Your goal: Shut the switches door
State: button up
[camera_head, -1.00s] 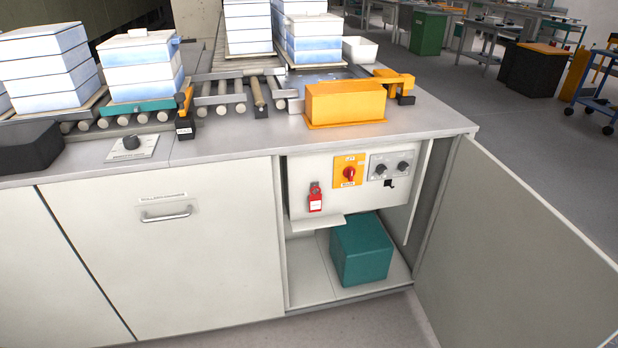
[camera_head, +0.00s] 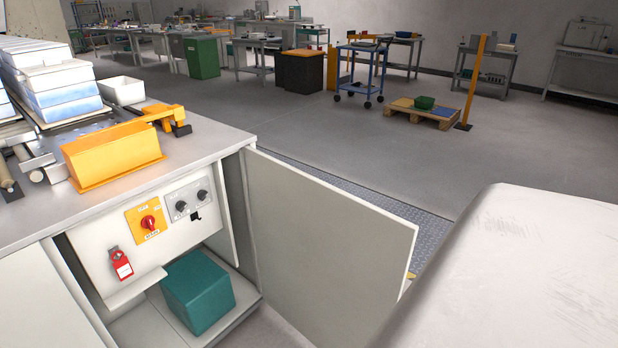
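The switches door (camera_head: 318,246) is a flat pale grey panel, hinged at the right side of the cabinet opening. It stands wide open, swung out to the right. Behind the opening is a switch panel (camera_head: 124,252) with a red rotary switch on a yellow plate (camera_head: 147,220), two black knobs (camera_head: 191,204) and a red padlock tag (camera_head: 121,264). A teal box (camera_head: 199,292) sits on the cabinet floor below. My gripper is not in view. A large pale rounded surface at the lower right seems to be part of my own body, close to the door's free edge.
The counter (camera_head: 218,137) carries a yellow block-shaped housing (camera_head: 112,153) and a white bin (camera_head: 121,90). Open grey floor (camera_head: 300,120) lies beyond the door. A blue cart (camera_head: 360,75) and a wooden pallet (camera_head: 425,114) stand farther back.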

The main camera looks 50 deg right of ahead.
aim_at(333, 264)
jog(key=l, duration=0.5)
jog(key=l+u, duration=0.15)
jog(key=l, duration=0.4)
jog(key=k+l, duration=0.15)
jog(key=l, duration=0.35)
jog(key=l+u, duration=0.1)
jog(key=l, duration=0.4)
jog(key=k+l+u, duration=0.1)
jog(key=l, duration=0.45)
jog(key=k+l, duration=0.1)
jog(key=l, duration=0.4)
jog(key=k+l+u, duration=0.1)
jog(key=l, duration=0.4)
jog(key=k+l+u, duration=0.1)
jog(key=l, duration=0.4)
jog(key=k+l+u, duration=0.15)
jog(key=k+l, duration=0.65)
jog(key=l, duration=0.15)
